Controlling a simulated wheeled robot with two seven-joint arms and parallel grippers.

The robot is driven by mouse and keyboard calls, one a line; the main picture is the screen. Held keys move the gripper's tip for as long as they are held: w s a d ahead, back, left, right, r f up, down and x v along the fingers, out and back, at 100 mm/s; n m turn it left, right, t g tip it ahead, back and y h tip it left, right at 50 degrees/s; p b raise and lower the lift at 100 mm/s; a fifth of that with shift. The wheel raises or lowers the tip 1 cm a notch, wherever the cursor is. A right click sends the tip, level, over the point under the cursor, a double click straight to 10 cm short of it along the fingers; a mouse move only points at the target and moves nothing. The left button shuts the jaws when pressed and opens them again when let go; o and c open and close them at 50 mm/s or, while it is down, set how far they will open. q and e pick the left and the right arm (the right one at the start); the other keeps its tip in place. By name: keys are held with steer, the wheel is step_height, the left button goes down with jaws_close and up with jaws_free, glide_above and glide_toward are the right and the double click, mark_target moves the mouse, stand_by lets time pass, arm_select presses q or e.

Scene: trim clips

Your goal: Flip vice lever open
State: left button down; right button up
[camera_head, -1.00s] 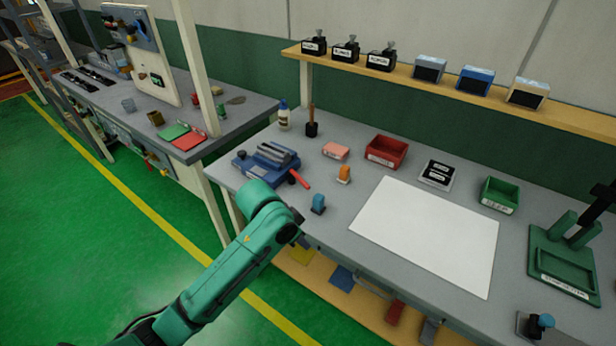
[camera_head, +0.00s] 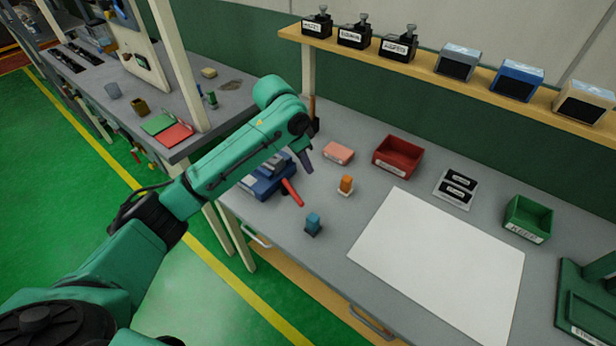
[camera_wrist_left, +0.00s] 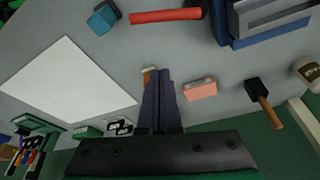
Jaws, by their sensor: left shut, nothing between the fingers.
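The blue vice (camera_head: 266,184) stands at the left end of the grey bench, partly hidden behind my left arm in the head view. Its red lever (camera_head: 291,192) sticks out to the right, toward the bench's front. In the left wrist view the vice (camera_wrist_left: 262,22) is at the top right and the red lever (camera_wrist_left: 166,16) lies across the top. My left gripper (camera_head: 307,166) is above the bench, right of the vice and apart from the lever. In the wrist view its fingers (camera_wrist_left: 162,78) are together and empty. My right gripper is not in view.
A blue-topped block (camera_head: 313,224) and an orange-topped block (camera_head: 346,186) stand near the lever. A pink block (camera_head: 339,153), a red bin (camera_head: 398,157) and a green bin (camera_head: 528,220) stand behind. A white sheet (camera_head: 440,265) covers the bench's middle.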

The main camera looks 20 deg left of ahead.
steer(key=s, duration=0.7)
arm_select(q)
steer(key=x, duration=0.3)
steer(key=s+p+x, duration=0.1)
steer(key=x, duration=0.1)
steer(key=p+x, duration=0.1)
steer(key=x, duration=0.2)
steer(key=shift+s+d+f, duration=0.2)
steer(key=shift+d+f, duration=0.05)
steer(key=shift+f, duration=0.2)
steer(key=s+a+p, duration=0.2)
steer(key=p, duration=0.1)
steer(key=shift+s+a+r, duration=0.25)
steer(key=shift+r, duration=0.15)
steer(key=shift+s+a, duration=0.2)
steer(key=shift+s, duration=0.05)
steer(key=shift+f, duration=0.1)
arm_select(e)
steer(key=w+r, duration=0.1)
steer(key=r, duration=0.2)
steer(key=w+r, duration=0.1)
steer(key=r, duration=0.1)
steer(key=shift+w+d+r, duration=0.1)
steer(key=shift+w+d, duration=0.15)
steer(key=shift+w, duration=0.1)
arm_select(q)
steer(key=shift+w+d, duration=0.15)
steer(key=shift+f, duration=0.1)
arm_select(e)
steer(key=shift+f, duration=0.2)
